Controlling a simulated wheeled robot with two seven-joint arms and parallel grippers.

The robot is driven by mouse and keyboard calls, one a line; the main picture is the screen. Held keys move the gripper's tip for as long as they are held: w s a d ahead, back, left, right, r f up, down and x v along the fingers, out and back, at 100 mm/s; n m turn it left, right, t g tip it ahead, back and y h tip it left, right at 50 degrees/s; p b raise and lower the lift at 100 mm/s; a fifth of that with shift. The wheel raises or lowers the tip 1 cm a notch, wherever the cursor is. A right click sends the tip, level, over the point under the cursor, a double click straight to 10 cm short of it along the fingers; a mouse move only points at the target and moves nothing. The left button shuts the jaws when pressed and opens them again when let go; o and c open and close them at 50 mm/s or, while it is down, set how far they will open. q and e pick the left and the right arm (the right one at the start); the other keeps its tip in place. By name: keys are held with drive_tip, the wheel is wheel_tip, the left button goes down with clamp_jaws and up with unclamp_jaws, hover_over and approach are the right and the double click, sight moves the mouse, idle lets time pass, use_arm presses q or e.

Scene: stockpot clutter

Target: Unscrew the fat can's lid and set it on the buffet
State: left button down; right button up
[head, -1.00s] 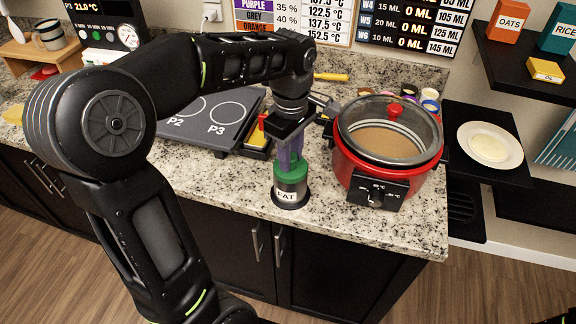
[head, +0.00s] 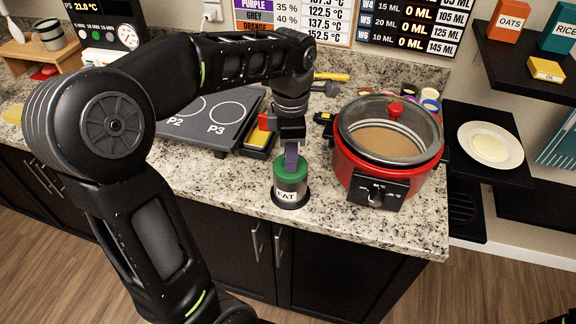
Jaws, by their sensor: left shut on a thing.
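The fat can (head: 289,193) is a short metal can labelled FAT, upright near the front edge of the granite counter. Its green lid (head: 291,169) sits on top of it. My left gripper (head: 291,160) points straight down from above, its purple fingers shut on the lid. I cannot tell whether the lid is loose from the can. The granite buffet (head: 235,203) shows bare stone to the left of the can. My right gripper is not in view.
A red slow cooker (head: 388,150) with a glass lid stands just right of the can. A dark hotplate (head: 215,118) marked P2 and P3 lies behind left, with a small tray of coloured items (head: 258,142) beside it. The counter's front edge is close to the can.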

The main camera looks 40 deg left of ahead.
use_arm(q)
drive_tip(key=shift+n, duration=0.5)
drive_tip(key=c, duration=1)
unclamp_jaws()
drive_tip(key=shift+c, duration=0.2)
drive_tip(key=m, duration=0.4)
drive_tip(key=shift+m, duration=0.3)
drive_tip(key=shift+m+p, duration=0.3)
drive_tip(key=shift+m, duration=0.3)
drive_tip(key=m, duration=0.3)
drive_tip(key=shift+m, duration=0.3)
